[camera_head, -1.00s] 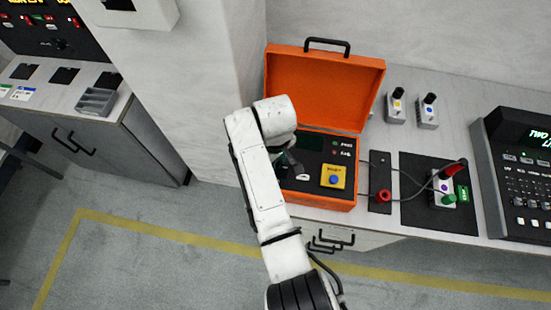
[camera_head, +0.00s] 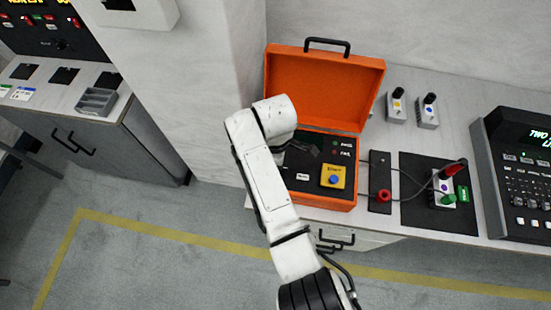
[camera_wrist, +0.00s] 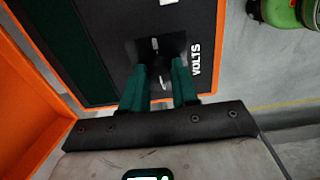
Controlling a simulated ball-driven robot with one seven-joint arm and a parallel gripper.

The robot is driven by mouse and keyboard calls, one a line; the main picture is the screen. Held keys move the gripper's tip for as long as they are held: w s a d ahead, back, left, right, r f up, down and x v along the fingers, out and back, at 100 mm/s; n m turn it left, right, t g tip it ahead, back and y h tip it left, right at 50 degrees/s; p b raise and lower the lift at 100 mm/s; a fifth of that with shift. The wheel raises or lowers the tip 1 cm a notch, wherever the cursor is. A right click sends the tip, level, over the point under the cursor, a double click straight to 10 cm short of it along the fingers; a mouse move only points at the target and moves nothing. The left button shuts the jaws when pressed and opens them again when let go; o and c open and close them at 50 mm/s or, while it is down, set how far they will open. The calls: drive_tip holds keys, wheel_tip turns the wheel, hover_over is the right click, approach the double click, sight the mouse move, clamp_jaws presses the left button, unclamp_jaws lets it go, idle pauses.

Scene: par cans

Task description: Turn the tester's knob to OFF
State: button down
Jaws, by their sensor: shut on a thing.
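The tester is an open orange case (camera_head: 325,88) with a black panel on the bench in the head view. Its panel (camera_wrist: 110,60) fills the upper middle of the wrist view, with the word VOLTS (camera_wrist: 196,60) printed right of the knob. The dark knob (camera_wrist: 157,60) lies between the two teal fingers of my gripper (camera_wrist: 161,72), which are shut on it. White marks show at the knob; I cannot tell its exact setting. In the head view my arm hides the knob and most of the fingers.
A yellow block with a blue button (camera_head: 333,176) sits at the panel's right. A red plug (camera_head: 383,196) and a wired holder (camera_head: 443,188) stand right of the case. Two small devices (camera_head: 396,107) stand behind. A keypad console (camera_head: 520,175) is at far right.

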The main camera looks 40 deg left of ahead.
drive_tip(key=shift+r, duration=0.1)
idle(0.3)
drive_tip(key=c, duration=0.8)
unclamp_jaws()
drive_tip(key=shift+c, duration=0.2)
wheel_tip(320, 180, up, 11)
drive_tip(key=b, duration=0.1)
